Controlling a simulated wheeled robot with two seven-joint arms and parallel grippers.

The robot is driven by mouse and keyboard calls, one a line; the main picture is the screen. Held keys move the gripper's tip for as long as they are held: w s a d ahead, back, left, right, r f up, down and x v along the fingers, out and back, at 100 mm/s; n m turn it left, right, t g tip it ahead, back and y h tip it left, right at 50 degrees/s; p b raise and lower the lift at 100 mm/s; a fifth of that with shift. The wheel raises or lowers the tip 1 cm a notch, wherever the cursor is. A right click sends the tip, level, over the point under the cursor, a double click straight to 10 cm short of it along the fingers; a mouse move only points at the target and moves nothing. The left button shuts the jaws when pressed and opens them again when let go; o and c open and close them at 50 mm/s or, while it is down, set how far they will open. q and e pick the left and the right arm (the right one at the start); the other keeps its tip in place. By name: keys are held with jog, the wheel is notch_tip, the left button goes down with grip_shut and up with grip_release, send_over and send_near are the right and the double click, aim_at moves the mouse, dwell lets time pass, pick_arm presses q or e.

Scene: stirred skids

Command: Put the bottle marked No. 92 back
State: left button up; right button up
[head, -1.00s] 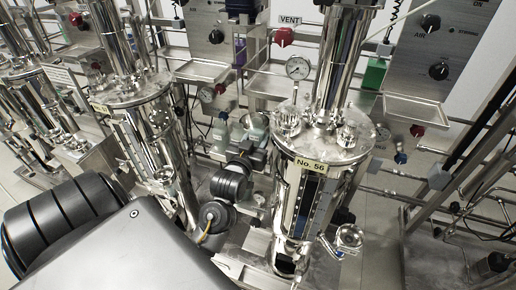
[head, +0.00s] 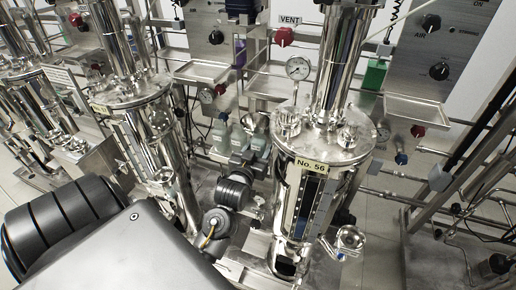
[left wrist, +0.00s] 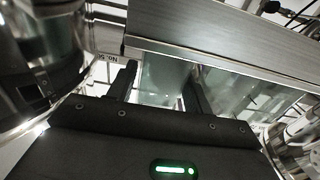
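Several translucent pale green bottles (head: 240,138) stand close together behind and left of the steel vessel marked No. 56. No marking on them can be read here. My left gripper (head: 246,158) is low in front of these bottles, its fingers small and partly hidden. In the left wrist view, the two dark fingers (left wrist: 161,88) stand apart with a pale translucent bottle (left wrist: 163,78) filling the space between them; they appear closed on its sides. A similar bottle (left wrist: 232,90) is just right of the fingers. My right gripper is not in view.
The shiny vessel (head: 318,150) stands close to the right of my left arm, another vessel (head: 150,135) to its left. A metal panel edge (left wrist: 215,45) crosses above the fingers. Shelves (head: 415,108) and pipes fill the right.

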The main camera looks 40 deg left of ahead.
pick_arm(q)
jog(key=shift+r, duration=0.15)
jog(key=shift+s, duration=0.25)
jog(key=v, duration=1.1)
jog(key=shift+s+d, duration=0.15)
jog(key=shift+s, duration=0.1)
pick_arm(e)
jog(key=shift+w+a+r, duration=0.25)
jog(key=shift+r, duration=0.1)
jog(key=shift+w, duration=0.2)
